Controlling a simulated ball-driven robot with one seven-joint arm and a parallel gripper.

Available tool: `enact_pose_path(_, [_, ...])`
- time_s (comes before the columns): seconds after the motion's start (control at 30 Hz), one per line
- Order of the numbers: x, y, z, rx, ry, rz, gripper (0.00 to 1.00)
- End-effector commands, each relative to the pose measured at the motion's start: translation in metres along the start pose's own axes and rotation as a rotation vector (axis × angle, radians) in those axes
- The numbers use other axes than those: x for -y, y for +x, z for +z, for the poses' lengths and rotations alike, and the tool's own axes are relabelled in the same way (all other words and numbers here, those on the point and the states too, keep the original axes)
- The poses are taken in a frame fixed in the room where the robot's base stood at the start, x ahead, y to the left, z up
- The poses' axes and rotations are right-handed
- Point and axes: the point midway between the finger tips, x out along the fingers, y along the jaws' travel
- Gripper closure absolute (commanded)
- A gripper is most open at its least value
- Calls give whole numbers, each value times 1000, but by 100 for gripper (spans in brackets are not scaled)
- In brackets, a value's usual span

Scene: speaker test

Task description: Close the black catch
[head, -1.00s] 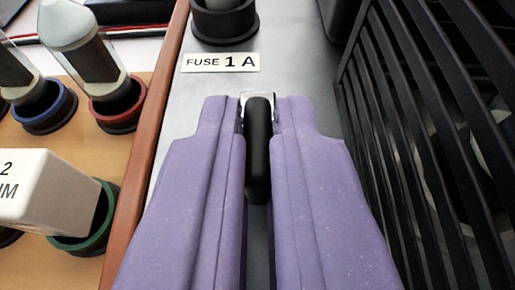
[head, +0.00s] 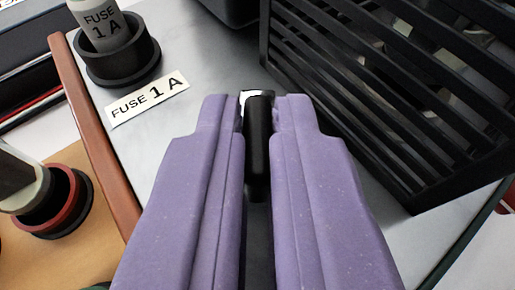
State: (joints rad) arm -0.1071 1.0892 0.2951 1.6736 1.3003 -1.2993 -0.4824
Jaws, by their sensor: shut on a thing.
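The black catch (head: 258,140) is a short dark lever with a small bright metal piece at its far end. It stands between the two purple fingers of my gripper (head: 258,118), near the middle of the head view. My gripper is shut on the catch. The fingers hide the catch's sides and much of the metal plate (head: 190,110) around it. I cannot tell from this view whether the catch is fully closed.
A fuse (head: 103,25) sits in a black round holder (head: 125,60) at upper left, beside a "FUSE 1 A" label (head: 148,98). A black slatted cage (head: 400,100) stands close on the right. A wooden edge strip (head: 95,135) and a red-ringed socket (head: 62,203) lie to the left.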

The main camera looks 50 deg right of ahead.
Motion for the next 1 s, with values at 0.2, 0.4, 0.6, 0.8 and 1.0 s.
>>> enact_pose_path(0.2, [5,0,0,0,71,166,100])
enact_pose_path(0.4, [6,1,1,1,119,283,100])
enact_pose_path(0.6, [7,2,1,2,148,356,100])
enact_pose_path(0.8, [8,2,0,2,160,388,100])
enact_pose_path(1.0, [8,2,0,2,162,393,100])
